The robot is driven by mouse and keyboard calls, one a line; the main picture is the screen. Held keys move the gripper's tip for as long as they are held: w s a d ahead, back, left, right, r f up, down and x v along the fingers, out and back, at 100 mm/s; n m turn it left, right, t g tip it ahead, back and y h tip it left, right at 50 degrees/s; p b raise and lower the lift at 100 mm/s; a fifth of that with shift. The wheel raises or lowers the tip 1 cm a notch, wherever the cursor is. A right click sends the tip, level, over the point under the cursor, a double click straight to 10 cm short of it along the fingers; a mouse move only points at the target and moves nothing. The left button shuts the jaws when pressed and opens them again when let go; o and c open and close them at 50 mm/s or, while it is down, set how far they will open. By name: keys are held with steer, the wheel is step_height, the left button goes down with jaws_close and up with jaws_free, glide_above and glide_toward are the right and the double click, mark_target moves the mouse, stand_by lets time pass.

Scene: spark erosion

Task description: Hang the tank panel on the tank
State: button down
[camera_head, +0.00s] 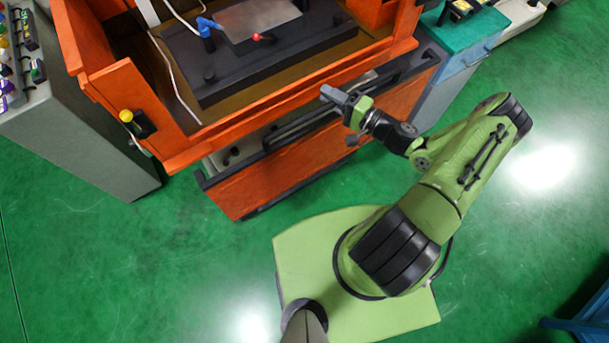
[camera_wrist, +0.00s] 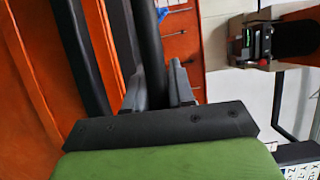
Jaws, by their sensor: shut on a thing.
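The orange tank (camera_head: 180,152) stands open-topped at the upper left of the head view. The tank panel (camera_head: 325,147), orange with a black top edge and a black bar, is upright just in front of the tank's near wall, its top below the tank's rim. I cannot tell whether it touches the tank. My gripper (camera_head: 332,96) is over the panel's bar. In the wrist view my gripper's grey fingers (camera_wrist: 160,88) are shut around a black bar (camera_wrist: 148,45) of the panel. The panel's hooks or mounts are not clear to me.
Inside the tank is a dark table (camera_head: 285,68) with a metal plate (camera_head: 258,18) and a blue-handled clamp (camera_head: 206,27). A grey control cabinet (camera_head: 85,140) stands left. A teal-topped cabinet (camera_head: 468,40) stands right. The green floor is clear around my base.

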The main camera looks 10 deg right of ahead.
step_height(320, 180, up, 34)
steer(key=shift+f, duration=0.25)
stand_by(0.7)
steer(key=shift+s+a+y, duration=0.1)
steer(key=shift+y, duration=0.2)
stand_by(0.3)
steer(key=w+a, duration=0.4)
steer(key=w, duration=0.8)
steer(key=shift+w+a+r, duration=0.15)
steer(key=shift+w+a, duration=0.05)
steer(key=shift+w, duration=0.1)
stand_by(0.5)
stand_by(0.5)
steer(key=shift+w+a, duration=0.25)
steer(key=shift+w, duration=0.45)
steer(key=shift+w+a, duration=0.25)
steer(key=shift+w, duration=0.45)
steer(key=shift+f+b, duration=0.35)
steer(key=shift+f, duration=0.05)
stand_by(0.7)
